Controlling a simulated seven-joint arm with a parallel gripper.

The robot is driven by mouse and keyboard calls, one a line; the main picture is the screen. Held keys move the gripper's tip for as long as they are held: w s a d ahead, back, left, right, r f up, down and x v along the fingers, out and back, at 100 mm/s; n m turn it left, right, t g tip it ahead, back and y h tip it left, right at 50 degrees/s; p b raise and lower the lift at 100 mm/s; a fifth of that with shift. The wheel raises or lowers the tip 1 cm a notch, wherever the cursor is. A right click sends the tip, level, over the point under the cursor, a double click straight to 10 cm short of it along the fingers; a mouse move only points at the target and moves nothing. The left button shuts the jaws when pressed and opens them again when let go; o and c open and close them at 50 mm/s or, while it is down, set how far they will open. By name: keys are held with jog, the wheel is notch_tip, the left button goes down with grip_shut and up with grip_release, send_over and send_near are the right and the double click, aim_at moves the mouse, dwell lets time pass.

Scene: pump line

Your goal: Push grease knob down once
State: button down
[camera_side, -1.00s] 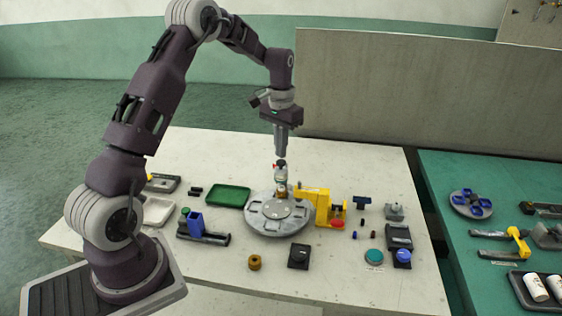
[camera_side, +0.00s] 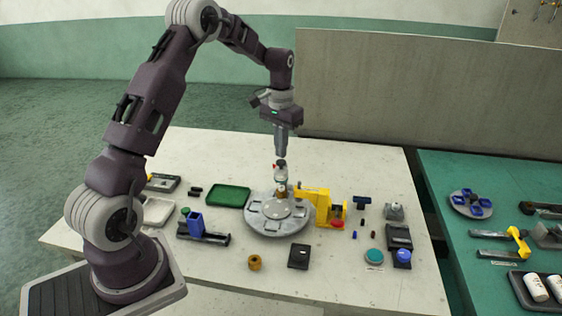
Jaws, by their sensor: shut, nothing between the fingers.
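My gripper (camera_side: 281,155) is shut and empty, pointing straight down. Its tips are right above a small dark knob (camera_side: 281,163) on top of a slim pale dispenser with a red bit at its side (camera_side: 281,176). I take this to be the grease knob. Whether the tips touch the knob or stop just short is too small to tell. The dispenser stands upright over the back rim of a round grey turntable (camera_side: 262,228), with a brown part (camera_side: 281,194) at its foot.
A yellow fixture (camera_side: 312,195) with a red button (camera_side: 337,223) stands close on the right. A green tray (camera_side: 228,196) is at the left. A teal button (camera_side: 374,257) and a blue button (camera_side: 403,255) are front right. The back of the table is clear.

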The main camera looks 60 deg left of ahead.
jog(key=shift+f, duration=0.15)
jog(key=shift+f, duration=1.1)
jog(key=shift+r, duration=3.15)
